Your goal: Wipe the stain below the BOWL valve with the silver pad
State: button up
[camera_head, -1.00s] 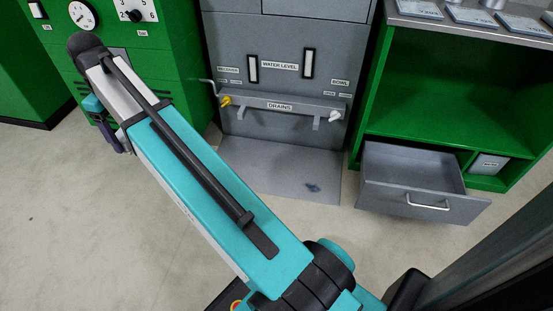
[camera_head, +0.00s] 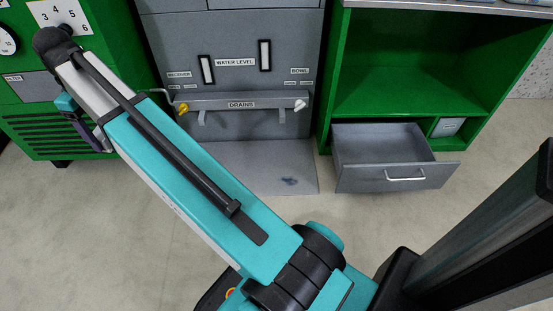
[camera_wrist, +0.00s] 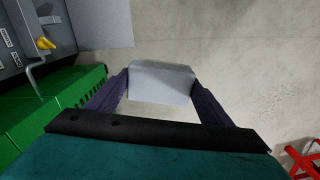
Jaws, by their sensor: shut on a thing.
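The dark stain (camera_head: 289,181) lies on the grey base plate (camera_head: 235,165) on the floor, below the white BOWL valve (camera_head: 299,104) at the right end of the DRAINS ledge. My gripper (camera_wrist: 160,88) is shut on the silver pad (camera_wrist: 160,80), a flat grey block between its two dark fingers in the wrist view. In the head view my arm reaches to the upper left, and the gripper is mostly hidden at its far end, left of the drain panel and apart from the stain. The pad cannot be made out in the head view.
A yellow valve (camera_head: 182,108) is at the ledge's left end, with a bent pipe near it. An open grey drawer (camera_head: 392,178) juts out right of the plate, under a green cabinet (camera_head: 410,95). A green cabinet (camera_head: 60,130) stands at left. The floor in front is clear.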

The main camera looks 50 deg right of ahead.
jog(key=shift+f, duration=0.1)
jog(key=d+f+m, duration=0.4)
jog(key=d+f, duration=0.8)
jog(key=d, duration=0.4)
jog(key=d+f+m, duration=0.4)
jog(key=d+f, duration=0.8)
jog(key=d, duration=0.4)
jog(key=s+d+f+m, duration=0.3)
jog(key=s+d+f, duration=0.8)
jog(key=f, duration=0.2)
jog(key=s+d+f+m, duration=0.4)
jog(key=s+d+f, duration=0.6)
jog(key=f, duration=0.3)
jog(key=shift+s+d+m, duration=0.3)
jog(key=shift+s+d, duration=0.05)
jog(key=shift+d, duration=0.1)
jog(key=shift+f, duration=0.1)
